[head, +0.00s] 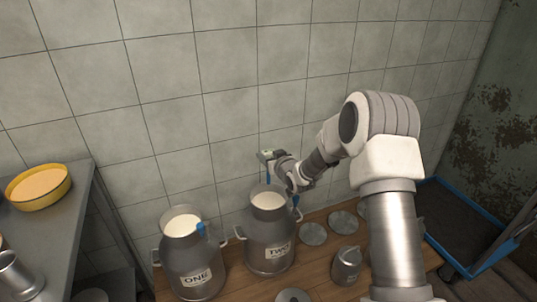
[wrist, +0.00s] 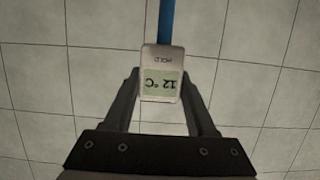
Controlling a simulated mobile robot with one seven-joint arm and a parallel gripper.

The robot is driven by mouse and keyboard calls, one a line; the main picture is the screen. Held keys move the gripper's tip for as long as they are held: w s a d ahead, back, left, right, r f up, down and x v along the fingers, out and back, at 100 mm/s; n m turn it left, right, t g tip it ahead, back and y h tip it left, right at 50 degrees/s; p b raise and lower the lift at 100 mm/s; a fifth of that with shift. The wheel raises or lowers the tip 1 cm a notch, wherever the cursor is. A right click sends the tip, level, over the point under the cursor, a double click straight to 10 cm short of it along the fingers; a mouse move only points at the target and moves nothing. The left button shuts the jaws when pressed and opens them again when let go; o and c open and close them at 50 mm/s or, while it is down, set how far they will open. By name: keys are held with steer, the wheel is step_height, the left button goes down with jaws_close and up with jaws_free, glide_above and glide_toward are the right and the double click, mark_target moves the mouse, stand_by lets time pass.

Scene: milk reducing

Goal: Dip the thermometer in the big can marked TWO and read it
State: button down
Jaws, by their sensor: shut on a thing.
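The big can marked TWO (head: 269,247) stands upright on the wooden bench, open, with white milk (head: 268,201) in its mouth. My gripper (head: 268,157) is above the can's mouth, near the wall. It is shut on the thermometer (head: 264,155), a pale box with a thin stem below it. In the wrist view my gripper (wrist: 162,85) has one finger on each side of the thermometer (wrist: 163,58). A blue stem (wrist: 166,18) runs out of frame. I cannot tell whether its tip touches the milk.
A similar can marked ONE (head: 195,268), open with milk, stands to the left. Round metal lids (head: 313,233) and a small can (head: 346,265) are to the right. A blue-edged trolley (head: 460,228) is at right.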

steer(key=b, duration=0.4)
glide_above(269, 183)
steer(key=f, duration=0.6)
steer(key=shift+w+f, duration=0.3)
step_height(269, 183, down, 6)
steer(key=b, duration=0.5)
steer(key=shift+r, duration=0.3)
stand_by(0.9)
steer(key=shift+r+p, duration=2.3)
steer(key=shift+r, duration=2.65)
steer(key=shift+s, duration=0.1)
